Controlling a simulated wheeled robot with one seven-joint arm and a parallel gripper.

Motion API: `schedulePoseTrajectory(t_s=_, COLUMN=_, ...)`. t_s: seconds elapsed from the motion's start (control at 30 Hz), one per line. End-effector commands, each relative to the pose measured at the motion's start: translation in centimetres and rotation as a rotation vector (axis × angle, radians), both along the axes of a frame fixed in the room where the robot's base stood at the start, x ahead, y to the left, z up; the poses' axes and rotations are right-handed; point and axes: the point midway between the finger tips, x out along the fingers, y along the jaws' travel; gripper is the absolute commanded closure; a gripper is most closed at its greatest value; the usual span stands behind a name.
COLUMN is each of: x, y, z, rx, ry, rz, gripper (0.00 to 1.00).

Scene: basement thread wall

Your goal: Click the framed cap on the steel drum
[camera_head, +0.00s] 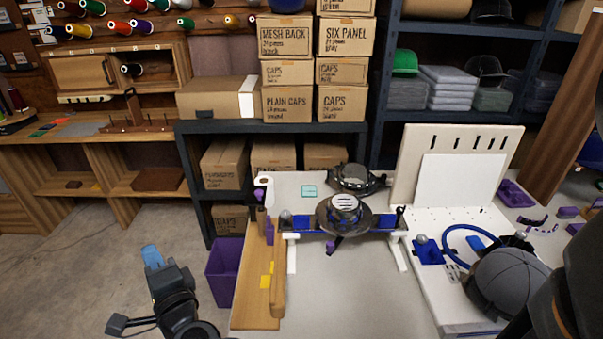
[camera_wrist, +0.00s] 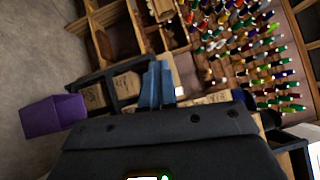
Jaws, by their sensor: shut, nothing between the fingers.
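A dark grey cap (camera_head: 508,280) lies on the white board at the right, beside a blue hoop (camera_head: 457,243) that may be its frame. My arm partly covers that corner. A dark round piece with a pale slotted top (camera_head: 344,207), perhaps the steel drum, sits on a blue-and-black bar at the table's middle. I cannot tell for sure which part is the drum. My gripper (camera_head: 152,256), with blue fingers, is shut and empty left of the table, well away from cap and drum. Its fingers also show in the wrist view (camera_wrist: 157,84); cap and drum do not.
A purple bin (camera_head: 224,271) stands on the floor between my gripper and the table (camera_head: 350,300). A wooden board (camera_head: 256,300) lies along the table's left edge. A white slotted panel (camera_head: 455,165) stands behind the right board. Boxes and thread shelves line the wall.

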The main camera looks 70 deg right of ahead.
Motion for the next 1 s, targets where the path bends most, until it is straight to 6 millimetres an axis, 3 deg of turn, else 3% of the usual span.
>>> schedulePoseTrajectory(t_s=0.33, x=-0.1, y=-8.8, z=0.9, rx=-0.021, ry=0.007, rz=-0.273, gripper=1.00)
schedulePoseTrajectory(t_s=0.57, x=-1.5, y=-16.1, z=2.1, rx=-0.037, ry=0.020, rz=-0.534, gripper=1.00)
schedulePoseTrajectory(t_s=0.8, x=-5.2, y=-24.0, z=3.4, rx=-0.054, ry=0.046, rz=-0.887, gripper=1.00)
schedulePoseTrajectory(t_s=1.0, x=-9.2, y=-28.8, z=4.2, rx=-0.064, ry=0.075, rz=-1.180, gripper=1.00)
